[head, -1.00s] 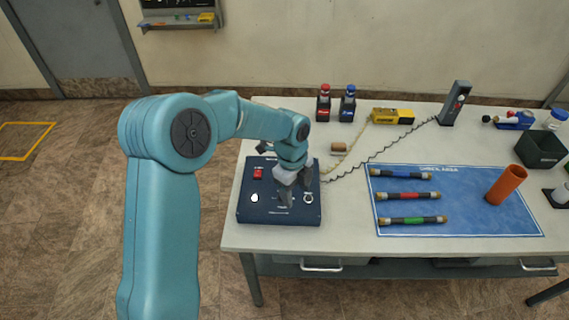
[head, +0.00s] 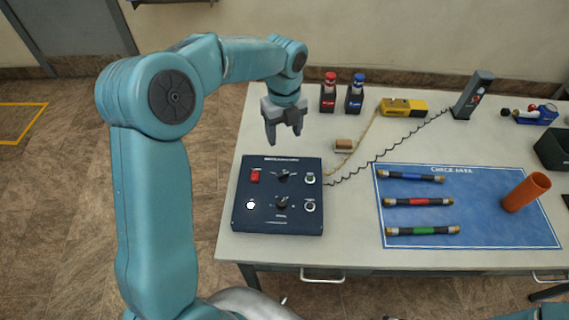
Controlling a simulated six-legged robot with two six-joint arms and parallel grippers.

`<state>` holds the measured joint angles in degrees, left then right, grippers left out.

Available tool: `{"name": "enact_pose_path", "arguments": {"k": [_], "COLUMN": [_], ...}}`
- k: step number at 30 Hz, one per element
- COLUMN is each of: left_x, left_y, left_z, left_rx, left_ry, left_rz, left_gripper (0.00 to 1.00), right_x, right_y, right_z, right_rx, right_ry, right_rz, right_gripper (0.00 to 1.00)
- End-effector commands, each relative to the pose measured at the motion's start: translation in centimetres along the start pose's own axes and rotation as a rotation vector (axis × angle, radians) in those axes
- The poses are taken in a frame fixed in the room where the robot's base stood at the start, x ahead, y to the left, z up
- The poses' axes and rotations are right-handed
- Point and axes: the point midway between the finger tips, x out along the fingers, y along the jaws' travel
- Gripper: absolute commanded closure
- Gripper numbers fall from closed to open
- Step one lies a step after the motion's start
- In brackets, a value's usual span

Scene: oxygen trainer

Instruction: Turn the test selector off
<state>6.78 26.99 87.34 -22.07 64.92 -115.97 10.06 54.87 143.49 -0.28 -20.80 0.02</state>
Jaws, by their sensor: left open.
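The dark blue control panel (head: 262,222) lies at the left end of the table. It carries two black rotary selectors, an upper one (head: 284,177) and a lower one (head: 282,203). Their lettering is too small to read, so I cannot tell which is the test selector or its exact setting. A red switch (head: 255,176), a white round button or lamp (head: 250,205) and two ringed fittings on the right also show on the panel. My left gripper (head: 284,140) is open and empty, fingers down, above the panel's far edge and apart from the selectors.
Red-capped (head: 328,93) and blue-capped (head: 354,94) bottles stand behind the panel. A yellow device (head: 403,107) and a coiled black cord lie to the right. A blue mat (head: 480,232) holds several coloured tubes and an orange cylinder (head: 526,192). The table's front left is clear.

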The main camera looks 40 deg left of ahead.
Motion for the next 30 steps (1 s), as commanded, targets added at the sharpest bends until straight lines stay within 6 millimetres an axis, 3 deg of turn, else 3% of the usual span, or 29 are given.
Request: {"name": "enact_pose_path", "arguments": {"k": [5, 21, 30], "left_x": [1.6, 13.6, 16.2], "left_y": [0.3, 0.4, 0.2], "left_z": [-0.4, -0.6, -0.3], "left_rx": [0.001, 0.000, 0.000], "left_ry": [0.002, 0.004, -0.001], "left_rz": [0.005, 0.004, 0.000], "left_gripper": [0.38, 0.38, 0.38], "right_x": [-0.2, -1.9, -2.1], "right_y": [-0.1, -0.7, -0.8], "right_z": [0.0, 0.1, 0.1], "right_rx": [0.001, 0.000, 0.000], "right_ry": [0.000, 0.000, 0.000], "right_rz": [0.000, 0.000, 0.000], "right_gripper": [0.57, 0.57, 0.57]}}
